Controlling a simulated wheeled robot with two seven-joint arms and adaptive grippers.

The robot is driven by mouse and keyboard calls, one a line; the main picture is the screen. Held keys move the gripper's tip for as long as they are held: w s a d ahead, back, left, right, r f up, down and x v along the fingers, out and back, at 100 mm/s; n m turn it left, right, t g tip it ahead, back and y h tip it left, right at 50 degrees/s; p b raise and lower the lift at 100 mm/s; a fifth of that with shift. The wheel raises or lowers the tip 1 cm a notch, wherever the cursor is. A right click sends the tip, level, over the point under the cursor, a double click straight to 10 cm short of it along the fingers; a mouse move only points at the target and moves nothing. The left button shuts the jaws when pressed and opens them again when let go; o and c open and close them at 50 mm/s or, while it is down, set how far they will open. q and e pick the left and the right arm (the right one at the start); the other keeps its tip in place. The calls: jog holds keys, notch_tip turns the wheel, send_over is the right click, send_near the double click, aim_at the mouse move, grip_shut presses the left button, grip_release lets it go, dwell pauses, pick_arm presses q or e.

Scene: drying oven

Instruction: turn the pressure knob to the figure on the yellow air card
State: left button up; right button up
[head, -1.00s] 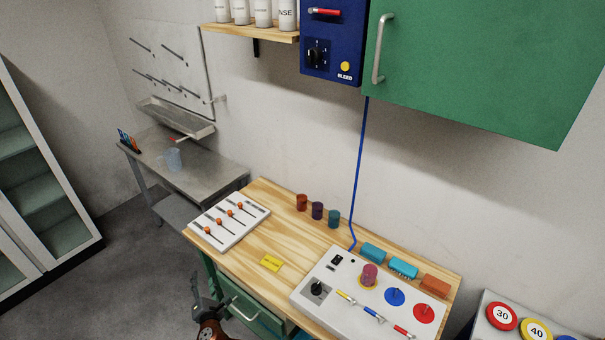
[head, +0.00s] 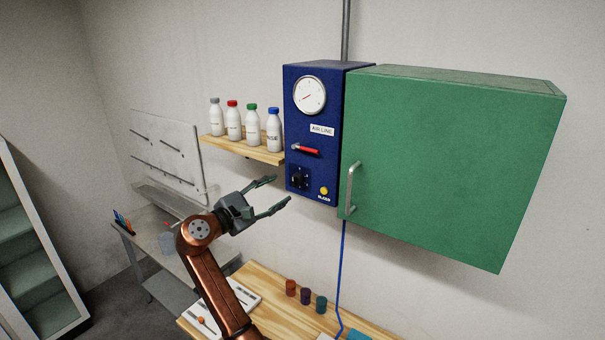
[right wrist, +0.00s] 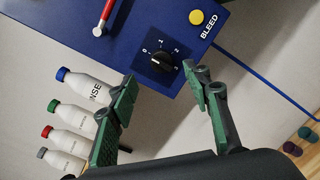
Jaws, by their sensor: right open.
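The black pressure knob (head: 300,178) is low on the front of the blue air line box (head: 299,126). In the right wrist view the knob (right wrist: 163,61) has figures 0, 1 and 2 readable around it; its pointer is too small to read surely. My right gripper (head: 281,191) is open and empty, left of the knob and apart from it. In the right wrist view its fingers (right wrist: 160,77) spread with the knob just beyond the gap between them. The yellow air card is out of both current views. My left gripper is not in view.
A red lever (head: 305,150) and yellow bleed button (head: 323,190) flank the knob, above and right. A shelf (head: 242,150) with several bottles is close left. The green cabinet (head: 450,160) with its handle (head: 350,188) stands right. A round gauge (head: 309,95) is above.

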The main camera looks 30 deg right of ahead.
aim_at(293, 182)
jog(key=p+x, duration=0.2)
jog(key=x, duration=0.4)
jog(key=shift+d+p, duration=0.2)
jog(key=shift+p, duration=0.15)
jog(key=shift+w+d, duration=0.2)
jog(key=shift+d, duration=0.3)
jog(key=shift+f, duration=0.1)
jog(key=shift+c, duration=0.5)
jog(key=c, duration=1.1)
jog(key=shift+o, duration=0.2)
